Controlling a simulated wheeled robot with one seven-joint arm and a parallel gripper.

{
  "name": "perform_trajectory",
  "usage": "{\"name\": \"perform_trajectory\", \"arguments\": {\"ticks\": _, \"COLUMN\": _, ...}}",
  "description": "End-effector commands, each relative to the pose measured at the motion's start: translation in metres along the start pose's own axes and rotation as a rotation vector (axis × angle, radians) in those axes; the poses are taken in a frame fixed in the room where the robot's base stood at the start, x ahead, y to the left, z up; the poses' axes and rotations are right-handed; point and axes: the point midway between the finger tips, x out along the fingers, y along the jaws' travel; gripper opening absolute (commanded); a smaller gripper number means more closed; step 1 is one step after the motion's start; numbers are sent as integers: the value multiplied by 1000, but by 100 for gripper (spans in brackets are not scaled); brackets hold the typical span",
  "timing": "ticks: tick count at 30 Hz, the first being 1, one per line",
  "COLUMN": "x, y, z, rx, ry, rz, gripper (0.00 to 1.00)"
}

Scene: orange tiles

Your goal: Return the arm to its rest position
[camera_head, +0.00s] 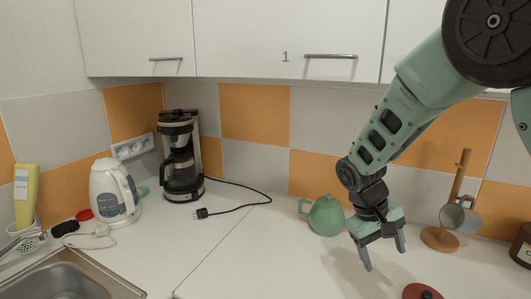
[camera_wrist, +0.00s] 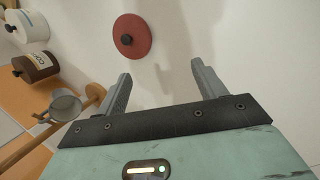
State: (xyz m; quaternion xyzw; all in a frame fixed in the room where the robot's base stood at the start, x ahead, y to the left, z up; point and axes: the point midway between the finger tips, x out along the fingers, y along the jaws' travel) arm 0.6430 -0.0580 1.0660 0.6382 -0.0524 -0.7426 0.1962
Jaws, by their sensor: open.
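My gripper (camera_head: 384,252) hangs from my bent green arm over the right part of the white counter. Its two fingers are spread and nothing is between them. It also shows in the wrist view (camera_wrist: 160,80), with bare counter beyond the fingers. A green teapot (camera_head: 326,215) stands just left of the gripper in the head view, apart from it as far as I can tell. A red lid with a black knob (camera_head: 422,292) lies on the counter to the lower right; it also shows in the wrist view (camera_wrist: 132,40).
A wooden mug stand (camera_head: 441,237) with a grey mug (camera_head: 460,216) stands right of the gripper. A brown jar (camera_wrist: 37,66) and a white canister (camera_wrist: 25,27) are beside it. Coffee maker (camera_head: 181,160), kettle (camera_head: 114,192) and sink (camera_head: 70,275) are left. Cabinets (camera_head: 290,40) hang above.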

Motion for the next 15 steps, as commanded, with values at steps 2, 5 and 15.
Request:
{"name": "perform_trajectory", "arguments": {"ticks": 2, "x": -21, "y": -35, "z": 30, "rx": -65, "ry": 38, "rz": -109, "gripper": 70}}
{"name": "perform_trajectory", "arguments": {"ticks": 5, "x": -45, "y": -74, "z": 72, "rx": -155, "ry": 88, "rz": -215, "gripper": 70}}
{"name": "perform_trajectory", "arguments": {"ticks": 15, "x": -81, "y": -140, "z": 210, "rx": -416, "ry": 250, "rz": -342, "gripper": 70}}
